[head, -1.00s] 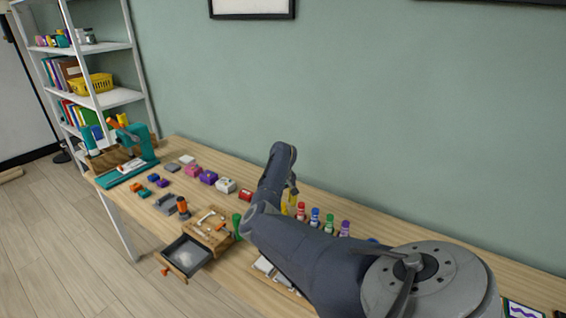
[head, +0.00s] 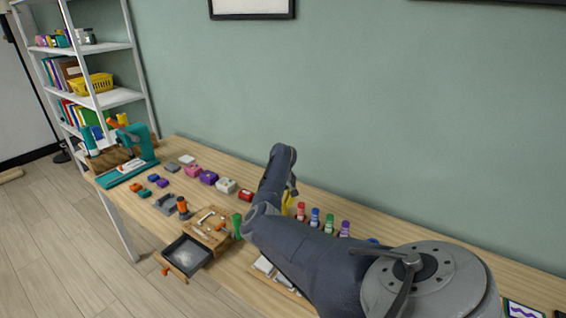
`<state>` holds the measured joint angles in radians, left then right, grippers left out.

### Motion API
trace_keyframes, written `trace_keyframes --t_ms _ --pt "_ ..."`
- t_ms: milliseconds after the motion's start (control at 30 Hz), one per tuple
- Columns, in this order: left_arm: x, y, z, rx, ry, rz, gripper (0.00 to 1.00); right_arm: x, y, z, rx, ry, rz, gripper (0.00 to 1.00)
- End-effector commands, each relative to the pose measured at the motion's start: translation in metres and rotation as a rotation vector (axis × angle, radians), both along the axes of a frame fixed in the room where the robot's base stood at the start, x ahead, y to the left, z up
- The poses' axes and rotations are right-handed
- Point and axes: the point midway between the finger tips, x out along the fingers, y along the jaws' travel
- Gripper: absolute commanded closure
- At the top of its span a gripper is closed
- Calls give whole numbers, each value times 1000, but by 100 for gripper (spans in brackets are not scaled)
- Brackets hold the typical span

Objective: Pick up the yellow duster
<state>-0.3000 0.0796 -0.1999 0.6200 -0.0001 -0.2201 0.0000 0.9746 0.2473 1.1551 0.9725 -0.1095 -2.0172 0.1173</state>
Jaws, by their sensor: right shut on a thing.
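The yellow duster (head: 287,201) shows only as a small yellow patch beside my right arm, at the back of the wooden table. My right gripper (head: 291,188) is at the yellow patch and shut on it. My own arm hides most of the gripper and the duster, so I cannot tell whether the duster is clear of the table. My left gripper is not in view.
Several coloured bottles (head: 315,217) stand just right of the duster. A red block (head: 246,195) and a green item (head: 237,224) lie left of my arm. A wooden box (head: 208,229) with an open dark drawer (head: 186,253) is at the front edge.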

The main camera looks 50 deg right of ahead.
Motion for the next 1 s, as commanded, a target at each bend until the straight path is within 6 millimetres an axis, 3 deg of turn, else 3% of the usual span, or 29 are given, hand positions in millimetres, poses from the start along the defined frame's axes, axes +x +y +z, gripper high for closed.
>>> trace_keyframes --t_ms 267,467,667,1000 --pt "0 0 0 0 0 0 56 1 0 2 0 -1 0 100" --pt "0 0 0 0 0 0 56 1 0 16 -1 -2 0 100" --pt "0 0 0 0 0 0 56 2 0 49 -1 -5 -1 100" --pt "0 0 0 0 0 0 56 2 0 128 -1 -5 -1 100"
